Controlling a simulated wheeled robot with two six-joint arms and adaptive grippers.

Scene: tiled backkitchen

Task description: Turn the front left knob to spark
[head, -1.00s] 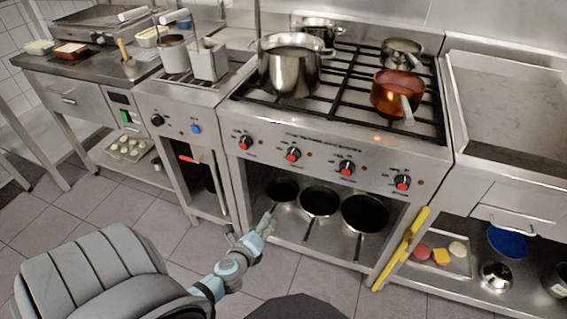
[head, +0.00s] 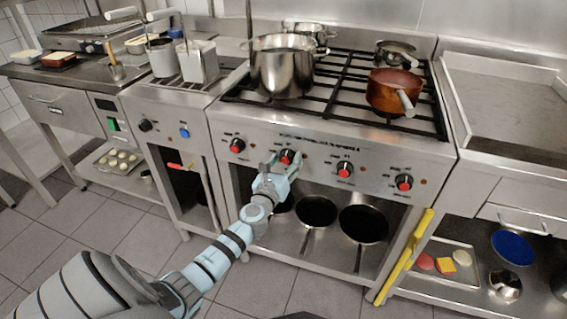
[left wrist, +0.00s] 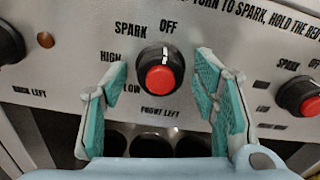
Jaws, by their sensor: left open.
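The front left knob (head: 287,157) is black with a red centre, second from the left on the stove's front panel. In the left wrist view the knob (left wrist: 160,75) stands above a label reading "FRONT LEFT", with OFF above it, SPARK at upper left and HIGH and LOW on the left. Its pale mark appears to point up towards OFF. My left gripper (head: 282,168) is open at the panel. In the left wrist view its teal-padded fingers (left wrist: 160,85) stand on either side of the knob, with visible gaps. My right gripper is not in view.
Neighbouring knobs sit at left (head: 238,146) and right (head: 345,169) of this one. A steel pot (head: 282,70) and a copper pan (head: 392,92) stand on the stove top. Pans (head: 317,210) lie on the open shelf below. A yellow bar (head: 405,258) is at the stove's lower right.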

